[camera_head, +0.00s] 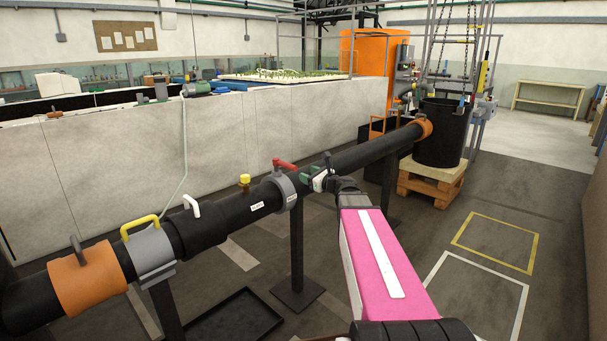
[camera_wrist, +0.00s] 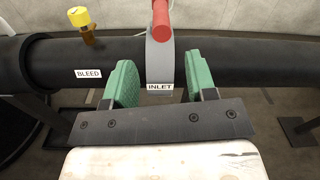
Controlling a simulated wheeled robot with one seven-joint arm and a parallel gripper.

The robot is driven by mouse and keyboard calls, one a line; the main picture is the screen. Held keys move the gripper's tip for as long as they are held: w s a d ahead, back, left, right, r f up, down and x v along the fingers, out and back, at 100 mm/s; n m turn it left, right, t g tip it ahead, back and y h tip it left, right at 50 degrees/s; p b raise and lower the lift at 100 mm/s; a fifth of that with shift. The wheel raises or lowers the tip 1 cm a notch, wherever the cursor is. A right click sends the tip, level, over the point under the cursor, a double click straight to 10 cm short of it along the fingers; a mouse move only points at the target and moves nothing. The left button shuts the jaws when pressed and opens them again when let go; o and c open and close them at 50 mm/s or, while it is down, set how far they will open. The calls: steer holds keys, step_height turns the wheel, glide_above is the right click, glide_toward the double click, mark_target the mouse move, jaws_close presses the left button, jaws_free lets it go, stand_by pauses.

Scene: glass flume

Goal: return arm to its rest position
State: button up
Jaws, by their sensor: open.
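My gripper (camera_wrist: 153,85) is open, its two green fingers standing apart on either side of the grey collar labelled INLET (camera_wrist: 159,62) in the wrist view. Nothing shows held between the fingers. In the head view my gripper (camera_head: 313,176) is at the black pipe, just right of the grey collar (camera_head: 286,189). My pink arm link (camera_head: 362,265) reaches from the bottom toward the pipe. A red handle (camera_head: 285,164) sits on top of the collar, and it also shows in the wrist view (camera_wrist: 161,18). Whether the fingers touch the collar I cannot tell.
The black pipe (camera_head: 233,213) runs diagonally across the head view on stands. A yellow-capped bleed fitting (camera_head: 245,182) stands left of the collar. A black bin (camera_head: 440,133) on a wooden pallet (camera_head: 430,184) is at the right. Open floor with marked squares lies right of my arm.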

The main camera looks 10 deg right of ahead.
stand_by(0.3)
steer(key=s+a+f+n+g+h, duration=0.2)
steer(key=s+a+f+n+g, duration=0.3)
steer(key=f+n, duration=0.35)
steer(key=s+a+f+n+g+h, duration=0.15)
steer(key=s+f+n+g, duration=0.25)
steer(key=s+f+n, duration=0.45)
steer(key=s+d+f+n+g+h, duration=0.3)
steer(key=s+f+n+g+h, duration=0.2)
steer(key=s+f+n+h, duration=0.2)
steer(key=shift+s+d+f+n+g, duration=0.35)
steer(key=shift+s+f+n, duration=1.05)
steer(key=shift+s+f, duration=0.7)
